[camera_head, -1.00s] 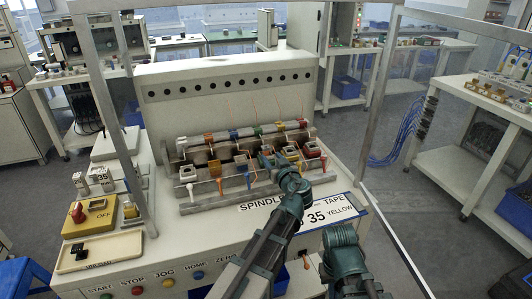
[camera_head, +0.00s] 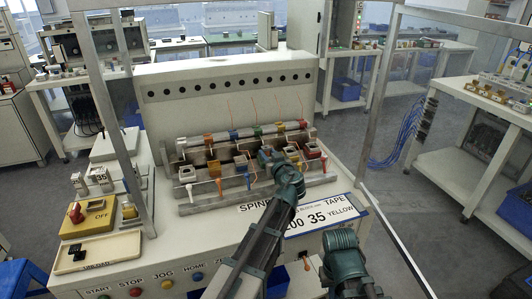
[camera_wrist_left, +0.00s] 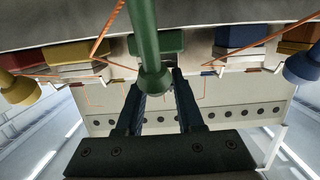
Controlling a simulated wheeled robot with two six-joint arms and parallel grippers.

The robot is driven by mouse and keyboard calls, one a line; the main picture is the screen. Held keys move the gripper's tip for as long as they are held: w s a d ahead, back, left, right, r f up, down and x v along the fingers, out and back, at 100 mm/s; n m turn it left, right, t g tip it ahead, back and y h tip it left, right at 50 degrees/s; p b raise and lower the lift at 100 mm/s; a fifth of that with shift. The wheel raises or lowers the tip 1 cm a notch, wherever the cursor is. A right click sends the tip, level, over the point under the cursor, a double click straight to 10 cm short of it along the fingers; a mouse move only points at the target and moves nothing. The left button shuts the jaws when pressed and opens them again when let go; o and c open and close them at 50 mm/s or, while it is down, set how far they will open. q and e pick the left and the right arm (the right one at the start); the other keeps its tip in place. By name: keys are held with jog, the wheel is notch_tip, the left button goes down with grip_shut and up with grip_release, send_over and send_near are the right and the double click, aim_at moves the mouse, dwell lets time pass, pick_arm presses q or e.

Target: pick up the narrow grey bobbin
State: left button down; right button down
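The spindle machine (camera_head: 205,206) carries two rows of coloured blocks and pale bobbin-like pieces. My right gripper is not visible.
A cream tray (camera_head: 118,245) and a yellow switch box (camera_head: 98,215) lie at the left. A metal frame post (camera_head: 372,100) rises at the right.

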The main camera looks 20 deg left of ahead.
pick_arm(q)
jog(key=shift+r, duration=0.1)
dwell(0.3)
notch_tip(320, 180, up, 10)
jog(key=p, duration=1)
